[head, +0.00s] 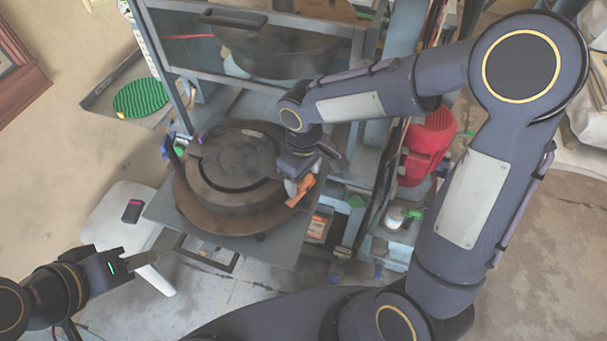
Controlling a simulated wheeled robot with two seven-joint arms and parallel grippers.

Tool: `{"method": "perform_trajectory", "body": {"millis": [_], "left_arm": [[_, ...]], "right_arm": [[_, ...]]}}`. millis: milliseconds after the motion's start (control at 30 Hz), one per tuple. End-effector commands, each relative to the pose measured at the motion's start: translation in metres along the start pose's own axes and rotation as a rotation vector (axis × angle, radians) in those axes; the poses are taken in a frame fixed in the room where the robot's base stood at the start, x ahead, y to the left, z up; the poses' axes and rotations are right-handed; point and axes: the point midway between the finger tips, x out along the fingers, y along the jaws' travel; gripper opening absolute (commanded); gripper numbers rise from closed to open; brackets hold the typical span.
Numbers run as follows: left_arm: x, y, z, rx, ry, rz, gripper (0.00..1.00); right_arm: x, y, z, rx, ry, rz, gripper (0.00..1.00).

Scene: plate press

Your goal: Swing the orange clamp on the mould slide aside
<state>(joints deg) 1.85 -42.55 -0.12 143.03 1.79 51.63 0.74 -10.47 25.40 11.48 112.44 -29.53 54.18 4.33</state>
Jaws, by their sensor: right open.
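The orange clamp (300,190) sits at the right front rim of the round brown mould (238,212) on the grey slide plate (275,252). My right gripper (304,178) reaches down from above and is open right at the clamp. Its body hides part of the clamp. I cannot tell whether a finger touches it. My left gripper (145,257) is at the lower left, away from the mould and in front of the slide. Whether its fingers are apart is unclear.
The blue-grey press frame (270,22) stands behind, with a dark upper mould (275,50) above the slide. A red motor (430,145) is to the right. A green round mat (141,98) lies at the upper left. A black handle (205,257) projects at the slide's front.

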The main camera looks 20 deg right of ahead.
Motion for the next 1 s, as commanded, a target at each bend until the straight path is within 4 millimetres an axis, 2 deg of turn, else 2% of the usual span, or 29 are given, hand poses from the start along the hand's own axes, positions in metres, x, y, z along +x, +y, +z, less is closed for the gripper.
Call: {"method": "perform_trajectory", "body": {"millis": [300,433,600,1000], "left_arm": [[0.003,-0.001,0.001,0.000,0.000,0.000,0.36],[0.003,-0.002,0.002,0.000,0.000,0.000,0.36],[0.004,-0.002,0.002,0.000,0.000,0.000,0.36],[0.003,-0.002,0.002,0.000,0.000,0.000,0.36]], "right_arm": [[-0.051,0.000,-0.001,-0.001,0.008,0.002,0.65],[-0.067,0.000,-0.001,0.000,0.005,0.002,0.65],[-0.075,0.000,0.000,-0.002,0.002,0.000,0.65],[-0.075,0.000,0.000,-0.002,0.002,0.000,0.65]]}}
